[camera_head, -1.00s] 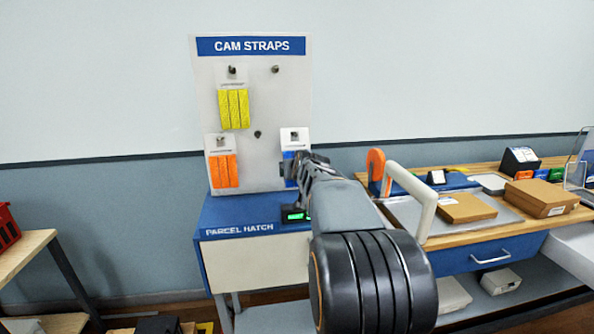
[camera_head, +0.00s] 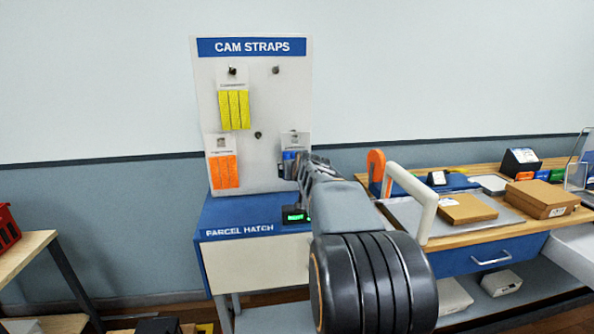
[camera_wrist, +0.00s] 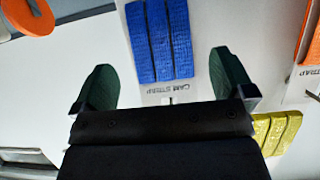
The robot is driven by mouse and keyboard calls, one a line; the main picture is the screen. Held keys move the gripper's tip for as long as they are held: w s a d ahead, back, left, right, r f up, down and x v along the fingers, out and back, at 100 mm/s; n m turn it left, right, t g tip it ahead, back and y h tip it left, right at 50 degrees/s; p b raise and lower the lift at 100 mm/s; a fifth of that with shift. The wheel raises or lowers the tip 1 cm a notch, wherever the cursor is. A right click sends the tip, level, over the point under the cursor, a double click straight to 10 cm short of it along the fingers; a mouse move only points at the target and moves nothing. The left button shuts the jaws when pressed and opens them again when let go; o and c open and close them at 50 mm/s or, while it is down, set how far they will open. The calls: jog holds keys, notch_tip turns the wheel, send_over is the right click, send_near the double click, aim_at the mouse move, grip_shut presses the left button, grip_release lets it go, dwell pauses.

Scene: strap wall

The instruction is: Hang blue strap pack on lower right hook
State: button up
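The blue strap pack (camera_head: 289,160) is at the lower right of the CAM STRAPS board (camera_head: 205,100), its white card (camera_head: 296,139) upright above the straps. A small dark hook tip shows at the card's top. My gripper (camera_head: 299,167) is in front of the pack and hides part of it. In the wrist view my gripper (camera_wrist: 163,83) is open, its two green fingertips wide apart. The blue strap pack (camera_wrist: 159,40) shows between and beyond them, with clear gaps on both sides. A short peg (camera_wrist: 171,100) shows at its card. Depth between fingers and pack is hard to tell.
A yellow pack (camera_head: 234,110) hangs upper left and an orange pack (camera_head: 223,172) lower left on the board. Upper right (camera_head: 276,69) and middle (camera_head: 257,134) hooks are bare. The blue parcel hatch (camera_head: 240,229) stands below; a workbench (camera_head: 440,240) is at right.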

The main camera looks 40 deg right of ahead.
jog(key=b+v, duration=0.2)
jog(key=v, duration=1.1)
jog(key=shift+s, duration=0.4)
jog(key=s+a+f+n+g+y+p, duration=0.1)
jog(key=s+a+f+g+y, duration=0.1)
jog(key=s+a+f, duration=0.2)
jog(key=s+a+f+n+g+y+p, duration=0.1)
jog(key=s+a+f+n+g+y, duration=0.1)
jog(key=a+f, duration=0.8)
jog(key=s+a+f+n+g+y+p, duration=0.1)
jog(key=s+a+f+n+g, duration=0.1)
jog(key=s+a+f+g, duration=0.2)
jog(key=s+a+f, duration=0.3)
jog(key=shift+a+f+y, duration=0.25)
jog(key=shift+a+y, duration=0.15)
jog(key=shift+w, duration=0.1)
